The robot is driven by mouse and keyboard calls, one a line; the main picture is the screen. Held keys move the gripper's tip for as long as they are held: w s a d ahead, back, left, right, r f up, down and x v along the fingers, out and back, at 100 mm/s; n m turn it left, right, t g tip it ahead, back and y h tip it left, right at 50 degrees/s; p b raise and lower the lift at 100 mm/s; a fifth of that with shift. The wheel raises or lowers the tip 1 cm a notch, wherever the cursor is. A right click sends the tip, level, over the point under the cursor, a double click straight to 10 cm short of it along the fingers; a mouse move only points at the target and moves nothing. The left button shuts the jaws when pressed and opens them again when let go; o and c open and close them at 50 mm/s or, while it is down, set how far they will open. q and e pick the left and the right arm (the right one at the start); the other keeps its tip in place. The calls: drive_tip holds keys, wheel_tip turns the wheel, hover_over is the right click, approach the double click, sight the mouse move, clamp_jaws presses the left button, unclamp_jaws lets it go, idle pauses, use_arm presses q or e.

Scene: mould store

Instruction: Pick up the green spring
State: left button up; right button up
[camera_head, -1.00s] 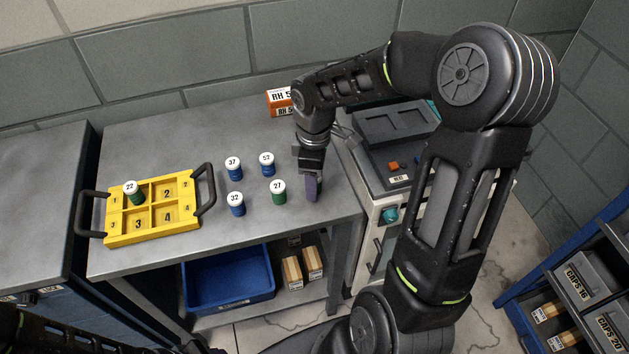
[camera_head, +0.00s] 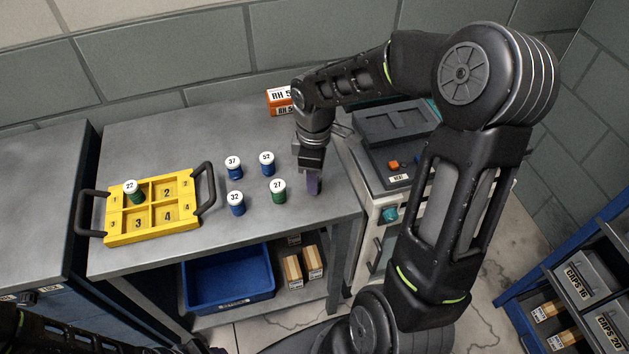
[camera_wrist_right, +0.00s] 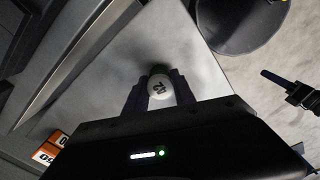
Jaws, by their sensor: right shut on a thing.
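My right gripper (camera_head: 314,186) is over the right end of the grey table, pointing down. In the right wrist view its fingers (camera_wrist_right: 160,98) are shut on a green spring with a white numbered cap (camera_wrist_right: 161,86); its number is hard to read. In the head view this held spring is hidden by the fingers. Another green spring, marked 27 (camera_head: 278,196), stands upright on the table just left of the gripper, apart from it. A green spring marked 22 (camera_head: 135,196) stands in compartment 1 of the yellow tray (camera_head: 155,238).
Blue springs 37 (camera_head: 234,173), 52 (camera_head: 267,170) and 32 (camera_head: 237,209) stand on the table (camera_head: 130,145). An orange box (camera_head: 278,101) is at the back, and a grey machine (camera_head: 395,130) stands at the right. The table's front middle is clear.

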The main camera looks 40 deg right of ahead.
clamp_jaws()
wheel_tip(320, 180, up, 10)
drive_tip(key=shift+b, duration=0.5)
idle(0.6)
drive_tip(key=shift+r+p, duration=0.5)
drive_tip(key=shift+r, duration=0.05)
drive_tip(key=shift+f, duration=0.1)
